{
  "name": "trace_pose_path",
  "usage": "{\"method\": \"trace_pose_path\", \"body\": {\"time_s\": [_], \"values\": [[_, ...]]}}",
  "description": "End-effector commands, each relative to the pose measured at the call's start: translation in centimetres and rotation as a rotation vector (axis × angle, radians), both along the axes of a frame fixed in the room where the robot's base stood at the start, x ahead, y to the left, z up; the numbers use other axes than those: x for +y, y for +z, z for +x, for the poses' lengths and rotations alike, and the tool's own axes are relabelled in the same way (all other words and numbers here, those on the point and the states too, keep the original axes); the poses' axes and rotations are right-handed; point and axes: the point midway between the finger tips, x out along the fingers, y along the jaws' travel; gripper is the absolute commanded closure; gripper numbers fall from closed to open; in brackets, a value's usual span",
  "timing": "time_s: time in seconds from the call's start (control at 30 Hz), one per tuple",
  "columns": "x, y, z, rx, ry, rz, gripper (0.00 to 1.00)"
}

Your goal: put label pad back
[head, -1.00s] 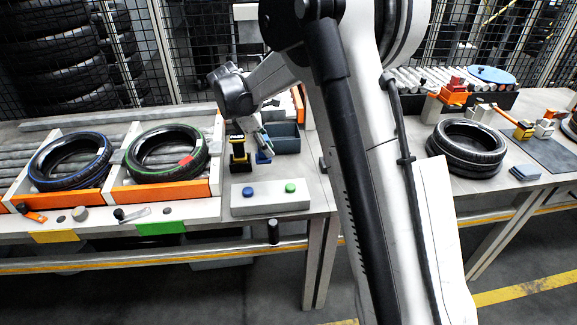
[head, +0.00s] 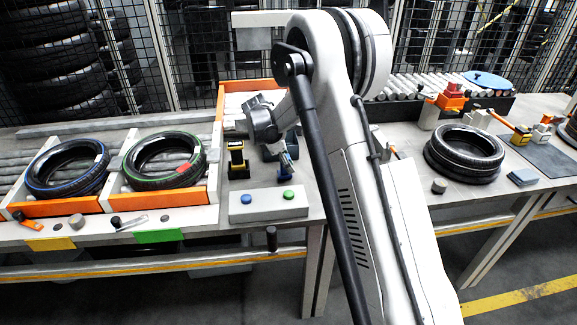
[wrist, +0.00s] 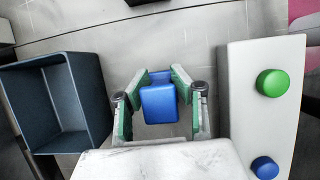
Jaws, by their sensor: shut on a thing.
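A small blue block (wrist: 160,102), which I take for the label pad, sits between the green-lined fingers of my gripper (wrist: 160,100) in the wrist view. My gripper is shut on it. In the head view my gripper (head: 290,158) points down over the table between the yellow-and-black tool and my arm. The held block is small and hard to make out there. Its underside is hidden, so I cannot tell whether it touches the table.
A dark blue open bin (wrist: 88,100) is left of my gripper in the wrist view. A button box (head: 266,205) with blue and green buttons stands close by. A yellow-and-black tool (head: 237,160) stands upright. Tyres (head: 165,160) lie in orange-fronted bays at left.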

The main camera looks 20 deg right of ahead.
Motion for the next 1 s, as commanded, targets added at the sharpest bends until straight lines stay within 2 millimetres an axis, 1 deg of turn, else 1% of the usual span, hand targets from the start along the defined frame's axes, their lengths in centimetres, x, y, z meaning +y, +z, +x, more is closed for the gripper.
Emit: {"method": "trace_pose_path", "body": {"time_s": [0.07, 0.27, 0.4, 0.43, 0.53, 0.57, 0.87, 1.0], "values": [[0.0, -0.3, 0.0, 0.000, 0.000, 0.000, 1.00], [0.0, -0.3, 0.0, 0.000, 0.000, 0.000, 1.00], [0.0, -0.7, 0.0, 0.000, 0.000, 0.000, 1.00], [0.0, -0.6, 0.0, 0.000, 0.000, 0.000, 0.74], [0.0, -0.6, 0.0, 0.000, 0.000, 0.000, 0.60], [0.0, -0.6, 0.0, 0.000, 0.000, 0.000, 0.58], [0.0, -0.4, 0.0, 0.000, 0.000, 0.000, 0.58], [0.4, 0.7, 0.1, 0.000, 0.001, 0.000, 0.58]]}}
